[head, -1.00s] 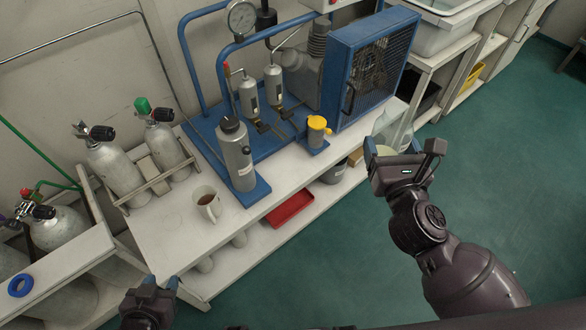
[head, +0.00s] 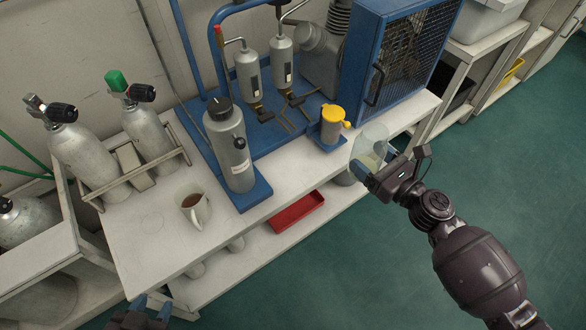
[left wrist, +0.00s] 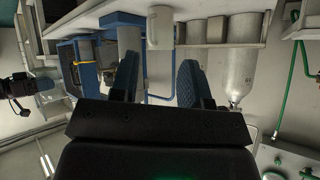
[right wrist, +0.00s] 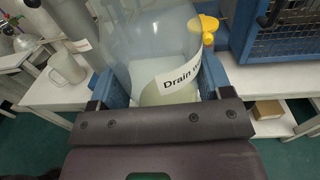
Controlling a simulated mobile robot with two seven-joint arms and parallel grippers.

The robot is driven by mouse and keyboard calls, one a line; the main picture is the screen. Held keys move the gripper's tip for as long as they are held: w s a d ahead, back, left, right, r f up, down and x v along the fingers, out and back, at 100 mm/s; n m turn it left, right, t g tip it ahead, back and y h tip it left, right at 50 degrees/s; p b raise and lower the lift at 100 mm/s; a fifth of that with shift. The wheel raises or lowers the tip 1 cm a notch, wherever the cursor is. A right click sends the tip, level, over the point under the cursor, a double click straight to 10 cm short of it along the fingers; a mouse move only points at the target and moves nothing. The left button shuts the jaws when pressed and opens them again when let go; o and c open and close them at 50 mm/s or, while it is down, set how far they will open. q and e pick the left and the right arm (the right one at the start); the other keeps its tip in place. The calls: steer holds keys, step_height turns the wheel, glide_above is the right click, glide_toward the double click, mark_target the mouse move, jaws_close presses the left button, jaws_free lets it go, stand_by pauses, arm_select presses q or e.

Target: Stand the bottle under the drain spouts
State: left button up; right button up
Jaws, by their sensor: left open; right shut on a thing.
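The clear bottle (head: 373,141) is in my right gripper (head: 376,168), at the front edge of the bench, right of the yellow-capped grey canister. In the right wrist view the bottle (right wrist: 150,45) is between both fingers, with a white label reading "Drain w…" and pale liquid low inside. It looks roughly upright. The thin drain spouts (head: 285,124) come off black valves below two silver cylinders on the blue panel, left of and behind the bottle. My left gripper (head: 150,308) is open and empty at the lower left, below the bench front; it also shows in the left wrist view (left wrist: 157,78).
A grey canister with a yellow cap (head: 331,124) stands between the bottle and the spouts. A tall grey cylinder (head: 232,150) and a mug (head: 196,209) stand further left. The blue compressor cage (head: 400,60) is behind right. A red tray (head: 297,210) lies on the lower shelf.

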step_height(320, 180, down, 13)
steer(key=a+n+g+y+b, duration=0.1)
steer(key=n+g+y+b, duration=0.3)
steer(key=b, duration=0.1)
steer(key=shift+g, duration=0.4)
steer(key=x, duration=0.4)
steer(key=b+x, duration=0.1)
steer(key=x, duration=0.9)
steer(key=shift+w, duration=0.35)
steer(key=b+x, duration=0.1)
steer(key=x, duration=0.2)
steer(key=shift+w+a, duration=0.1)
steer(key=shift+a, duration=0.05)
steer(key=shift+w+a+f, duration=0.15)
steer(key=shift+a+f, duration=0.05)
steer(key=shift+f, duration=0.1)
steer(key=shift+f+b, duration=0.35)
steer(key=shift+b, duration=0.05)
steer(key=shift+f, duration=0.15)
arm_select(q)
steer(key=f, duration=0.3)
steer(key=shift+w+d+f+m+t, duration=0.25)
steer(key=shift+m+t, duration=0.05)
steer(key=shift+t, duration=0.1)
